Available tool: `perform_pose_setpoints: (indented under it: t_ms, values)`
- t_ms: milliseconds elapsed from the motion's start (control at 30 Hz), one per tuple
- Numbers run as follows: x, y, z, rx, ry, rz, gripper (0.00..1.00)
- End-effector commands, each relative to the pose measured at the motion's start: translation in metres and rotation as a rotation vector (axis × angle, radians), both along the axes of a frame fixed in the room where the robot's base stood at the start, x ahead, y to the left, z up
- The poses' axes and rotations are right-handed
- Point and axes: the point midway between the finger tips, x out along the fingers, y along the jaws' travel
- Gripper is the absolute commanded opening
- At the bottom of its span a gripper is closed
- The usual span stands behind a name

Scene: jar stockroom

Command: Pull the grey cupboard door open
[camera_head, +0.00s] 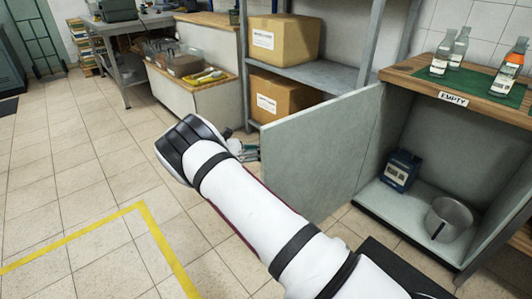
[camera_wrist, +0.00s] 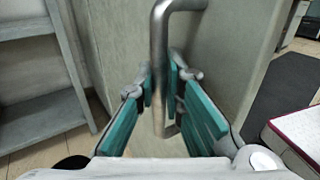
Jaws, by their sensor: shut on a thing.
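The grey cupboard door (camera_head: 318,150) stands swung out from the cupboard (camera_head: 425,203), with the inside in plain view. In the wrist view the door (camera_wrist: 222,62) fills the middle, and its bent metal handle (camera_wrist: 158,45) runs down between my fingers. My gripper (camera_wrist: 161,88) is shut on the handle, with teal pads on both sides of the bar. In the head view my gripper (camera_head: 246,151) shows only in part at the door's free edge, behind my wrist. The handle is hidden there.
Inside the cupboard are a blue device (camera_head: 402,171) and a metal pot (camera_head: 449,219). Bottles (camera_head: 440,62) stand on the top above the "EMPTY" label (camera_head: 453,99). A shelf rack (camera_head: 318,77) with cardboard boxes (camera_head: 283,40) stands behind the door. Tiled floor is free at left.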

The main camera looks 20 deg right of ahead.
Motion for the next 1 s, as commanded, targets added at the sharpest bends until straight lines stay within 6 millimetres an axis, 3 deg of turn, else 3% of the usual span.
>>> perform_pose_setpoints:
  t_ms: [400, 433, 500, 833, 1000]
  values:
    - [0.000, -0.001, 0.000, 0.000, 0.002, -0.005, 0.00]
    - [0.000, -0.001, 0.000, 0.000, 0.002, -0.005, 0.16]
    - [0.000, -0.001, 0.000, -0.001, 0.001, -0.005, 0.31]
    - [0.000, 0.000, 0.000, -0.001, 0.000, -0.004, 0.31]
    - [0.005, 0.013, -0.001, -0.001, -0.002, -0.003, 0.31]
